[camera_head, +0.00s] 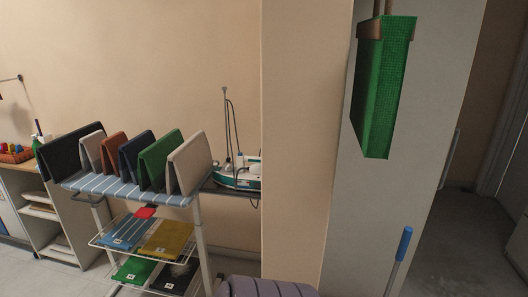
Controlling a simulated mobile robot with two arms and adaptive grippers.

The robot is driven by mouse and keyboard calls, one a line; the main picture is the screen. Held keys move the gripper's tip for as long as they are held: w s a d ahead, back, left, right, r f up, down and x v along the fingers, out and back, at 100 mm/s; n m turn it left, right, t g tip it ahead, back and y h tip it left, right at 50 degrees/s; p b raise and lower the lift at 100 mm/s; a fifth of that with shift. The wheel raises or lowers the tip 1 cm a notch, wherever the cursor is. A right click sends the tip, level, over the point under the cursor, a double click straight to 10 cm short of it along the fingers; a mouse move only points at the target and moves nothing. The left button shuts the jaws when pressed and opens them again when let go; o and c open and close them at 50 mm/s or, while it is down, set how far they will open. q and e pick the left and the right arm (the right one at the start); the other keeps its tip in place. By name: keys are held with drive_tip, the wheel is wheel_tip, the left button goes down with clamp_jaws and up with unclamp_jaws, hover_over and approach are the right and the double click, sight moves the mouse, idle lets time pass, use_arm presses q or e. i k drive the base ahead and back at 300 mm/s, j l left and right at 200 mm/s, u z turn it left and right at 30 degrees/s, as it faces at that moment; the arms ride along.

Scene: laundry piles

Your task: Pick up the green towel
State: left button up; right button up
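A folded green towel (160,158) stands like a tent on the striped top of a rack, between a dark blue towel and a pale one. Its lower edge rests on the top surface. A second green folded cloth (135,270) lies flat on the lowest wire shelf, next to a black one. Neither of my grippers is in view.
The rack's striped top (125,191) also holds several other folded towels. An iron (237,177) stands behind it. A green block with brown fittings (383,90) hangs at right. A blue-ended handle (403,245) and a ribbed purple-grey thing (265,287) are near the bottom.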

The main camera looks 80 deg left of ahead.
sight(152, 162)
drive_tip(key=u, duration=3.5)
